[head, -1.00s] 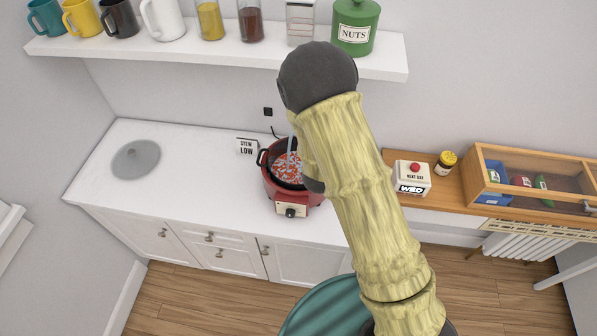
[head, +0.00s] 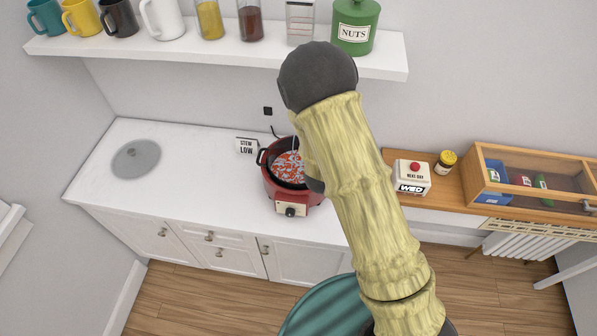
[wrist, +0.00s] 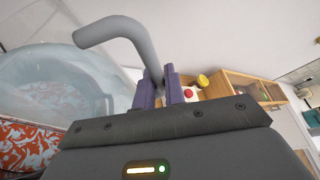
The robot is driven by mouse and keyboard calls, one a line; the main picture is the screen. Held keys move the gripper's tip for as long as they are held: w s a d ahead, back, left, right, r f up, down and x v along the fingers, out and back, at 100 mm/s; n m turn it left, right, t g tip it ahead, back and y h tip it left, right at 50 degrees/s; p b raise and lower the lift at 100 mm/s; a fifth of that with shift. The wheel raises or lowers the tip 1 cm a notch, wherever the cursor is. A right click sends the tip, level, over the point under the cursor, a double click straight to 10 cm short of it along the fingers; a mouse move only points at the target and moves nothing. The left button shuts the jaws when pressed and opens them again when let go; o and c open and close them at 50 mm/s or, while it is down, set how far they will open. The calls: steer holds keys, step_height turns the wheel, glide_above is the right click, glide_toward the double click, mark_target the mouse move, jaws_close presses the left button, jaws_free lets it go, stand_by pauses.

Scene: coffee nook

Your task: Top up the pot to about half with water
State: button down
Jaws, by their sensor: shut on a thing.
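The red pot (head: 316,198) stands open on the white counter, its right side hidden behind my arm. Red and pale-blue bits of contents show inside; in the wrist view these contents (wrist: 25,145) fill the lower left. My gripper (wrist: 165,88) is shut on the bent grey handle of a clear, bluish jug (wrist: 50,85). The jug is beside and over the pot and looks tilted; its spout is out of view. In the head view my gripper and most of the jug are hidden by my arm. The water level is hard to tell.
A grey round lid (head: 136,159) lies on the counter at left. A white box with a red button (head: 412,177), a yellow jar (head: 446,161) and a wooden case (head: 540,205) are at right. A shelf (head: 225,50) runs above.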

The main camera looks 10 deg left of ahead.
steer(key=shift+d+b, duration=0.3)
steer(key=shift+d, duration=0.65)
steer(key=shift+d+r, duration=0.1)
steer(key=shift+a+f+n+h+p, duration=0.55)
steer(key=shift+a+n+h, duration=0.15)
steer(key=shift+n, duration=0.3)
stand_by(2.4)
steer(key=shift+w+a+r+n+h+p, duration=0.1)
steer(key=shift+a+r+n+h+p, duration=0.25)
steer(key=shift+a+n+p, duration=0.25)
stand_by(2.1)
steer(key=shift+a+f, duration=0.2)
stand_by(0.7)
